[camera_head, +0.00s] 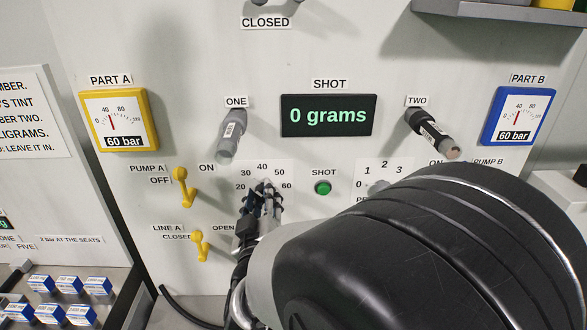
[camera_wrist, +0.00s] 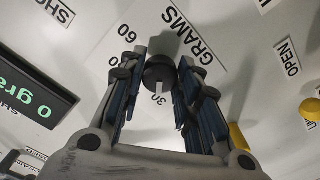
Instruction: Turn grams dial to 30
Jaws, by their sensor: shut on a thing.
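The grams dial (camera_wrist: 159,71) is a dark round knob on a white scale plate. In the wrist view it sits between the fingers of my gripper (camera_wrist: 160,82), which is shut on it. A pale mark on the knob faces the bottom of that view, toward the number 30 (camera_wrist: 157,99). In the head view my gripper (camera_head: 262,192) covers the knob; the numbers 20 to 60 on the scale plate (camera_head: 284,170) show around the fingers. The shot display (camera_head: 328,115) reads 0 grams.
A green shot button (camera_head: 322,188) is right of the scale. Yellow levers for pump A (camera_head: 182,187) and line A (camera_head: 200,245) are to the left. Grey handle ONE (camera_head: 231,137) and black handle TWO (camera_head: 433,133) stick out above. My arm hides the lower right.

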